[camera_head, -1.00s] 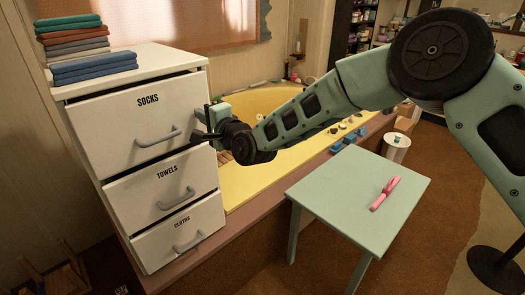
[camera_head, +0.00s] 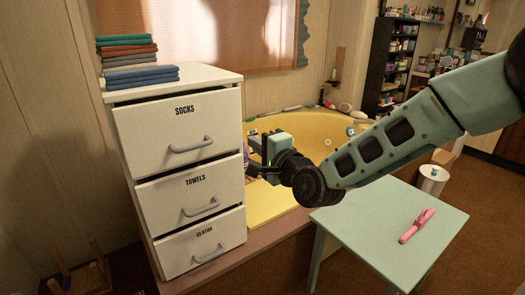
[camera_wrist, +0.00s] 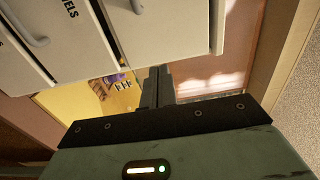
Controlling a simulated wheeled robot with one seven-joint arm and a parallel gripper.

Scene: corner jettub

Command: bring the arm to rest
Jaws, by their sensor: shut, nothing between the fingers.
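My gripper (camera_head: 254,157) is beside the right edge of the white drawer cabinet (camera_head: 176,164), in front of the yellow tub. It holds nothing. In the wrist view my gripper's fingers (camera_wrist: 157,86) are together, with the cabinet (camera_wrist: 165,38) close beyond them. My arm reaches in from the right, above the table. The drawers are labelled socks, towels and cloths. The top drawer (camera_head: 180,132) looks slightly forward of the cabinet body.
A pale green table (camera_head: 350,214) stands below my arm with a pink object (camera_head: 416,226) on it. Folded towels (camera_head: 139,76) lie on the cabinet. The yellow tub (camera_head: 300,127) is behind my gripper. A white bin (camera_head: 432,180) stands behind the table. A small wooden stool is at lower left.

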